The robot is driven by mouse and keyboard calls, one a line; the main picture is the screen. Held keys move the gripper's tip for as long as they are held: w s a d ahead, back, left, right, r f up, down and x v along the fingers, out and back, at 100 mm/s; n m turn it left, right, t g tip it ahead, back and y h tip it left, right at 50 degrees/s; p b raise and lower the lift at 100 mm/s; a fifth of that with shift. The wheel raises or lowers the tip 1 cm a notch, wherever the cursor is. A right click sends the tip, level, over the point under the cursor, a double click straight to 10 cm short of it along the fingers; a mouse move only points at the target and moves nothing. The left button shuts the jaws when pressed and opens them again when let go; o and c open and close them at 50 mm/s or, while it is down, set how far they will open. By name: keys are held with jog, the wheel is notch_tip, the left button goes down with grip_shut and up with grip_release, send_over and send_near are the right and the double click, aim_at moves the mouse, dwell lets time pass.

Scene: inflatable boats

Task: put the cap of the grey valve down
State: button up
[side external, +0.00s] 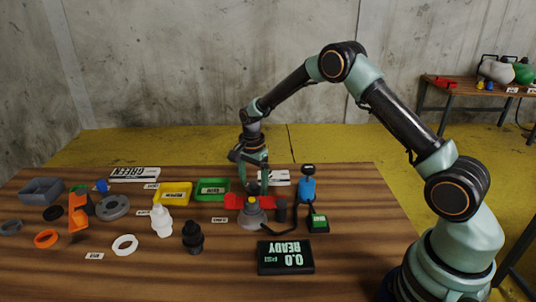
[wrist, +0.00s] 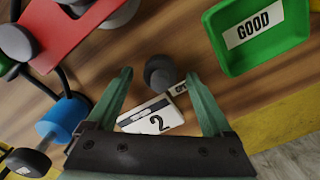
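My gripper (side external: 254,182) is low over the table, behind the red fixture in the side view. In the wrist view my gripper (wrist: 158,76) has its two green fingers apart, with a visible gap on each side of a dark grey rounded cap (wrist: 160,71). The cap appears to stand on the wood beside a white card marked 2 (wrist: 152,117). In the side view the cap is mostly hidden by the fingers.
A green GOOD tray (wrist: 262,62) is right of the fingers in the wrist view. A yellow tray (side external: 173,203) is farther left in the side view. A blue device (side external: 307,190) and a READY display (side external: 285,258) are nearby. Several loose parts cover the left side.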

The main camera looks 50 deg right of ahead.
notch_tip(320, 180, up, 11)
notch_tip(320, 180, up, 9)
jog(key=n+t, duration=0.2)
jog(key=n, duration=0.2)
send_over(253, 181)
jog(key=s+a, duration=0.2)
jog(key=s, duration=0.3)
jog(key=s+a+r+n+t, duration=0.1)
jog(key=s+r+n, duration=0.1)
jog(key=s+n, duration=0.4)
jog(key=s+a+r+n+t, duration=0.1)
jog(key=s+r+n+t, duration=0.1)
jog(key=s+n, duration=0.4)
jog(key=s, duration=0.5)
jog(key=shift+s+a+n+t, duration=0.25)
jog(key=shift+a+n+t, duration=0.05)
